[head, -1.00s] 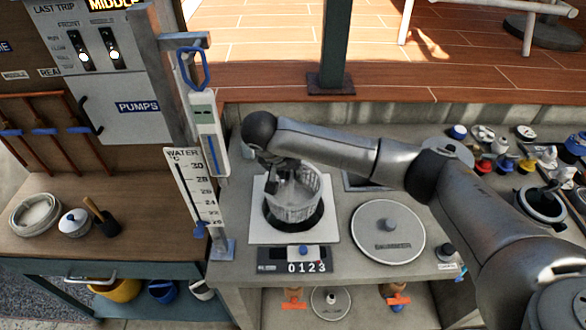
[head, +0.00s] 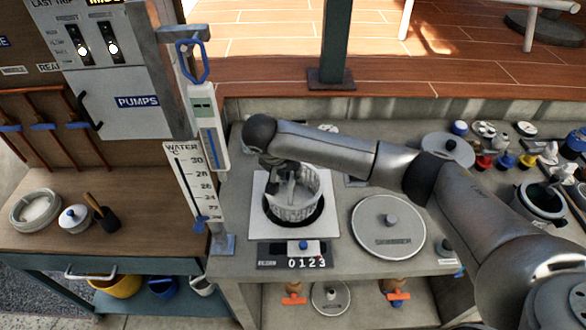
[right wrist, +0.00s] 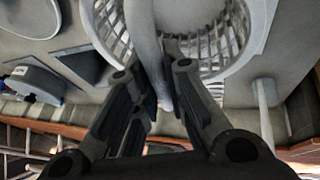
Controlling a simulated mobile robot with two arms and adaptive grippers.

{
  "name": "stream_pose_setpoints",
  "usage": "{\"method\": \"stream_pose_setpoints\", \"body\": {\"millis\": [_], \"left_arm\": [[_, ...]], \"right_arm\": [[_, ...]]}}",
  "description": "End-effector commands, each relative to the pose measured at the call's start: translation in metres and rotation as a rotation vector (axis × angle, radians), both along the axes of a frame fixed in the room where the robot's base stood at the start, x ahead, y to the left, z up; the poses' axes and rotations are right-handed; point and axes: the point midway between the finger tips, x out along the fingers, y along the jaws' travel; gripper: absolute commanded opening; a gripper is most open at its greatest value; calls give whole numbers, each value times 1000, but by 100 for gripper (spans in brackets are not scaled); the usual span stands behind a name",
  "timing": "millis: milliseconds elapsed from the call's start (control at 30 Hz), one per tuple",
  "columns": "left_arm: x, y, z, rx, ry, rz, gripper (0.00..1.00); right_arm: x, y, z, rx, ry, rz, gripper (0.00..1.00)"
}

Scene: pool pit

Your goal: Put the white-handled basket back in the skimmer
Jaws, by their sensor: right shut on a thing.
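The white slatted basket (head: 296,197) hangs from my right gripper (head: 282,174) over the dark round skimmer opening (head: 270,216) in its white square plate (head: 257,228). In the head view the basket's lower part sits within the outline of the opening; its exact depth is hard to tell. The right wrist view shows the gripper fingers (right wrist: 165,88) shut on the pale handle (right wrist: 146,40), with the basket's slatted wall (right wrist: 115,30) behind. The round skimmer lid (head: 388,243) lies flat on the counter right of the opening. My left gripper is not in view.
A numbered counter panel (head: 295,254) sits in front of the opening. A water thermometer board (head: 190,185) stands upright to the left. Another open round pot (head: 540,202) and several small coloured items are at the right.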

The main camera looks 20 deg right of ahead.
Motion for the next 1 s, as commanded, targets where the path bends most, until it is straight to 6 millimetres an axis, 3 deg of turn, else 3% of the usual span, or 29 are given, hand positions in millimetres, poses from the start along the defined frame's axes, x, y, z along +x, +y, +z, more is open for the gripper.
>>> {"method": "stream_pose_setpoints", "body": {"millis": [1000], "left_arm": [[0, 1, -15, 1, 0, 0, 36]], "right_arm": [[0, 0, -42, 0, 0, 0, 0]]}}
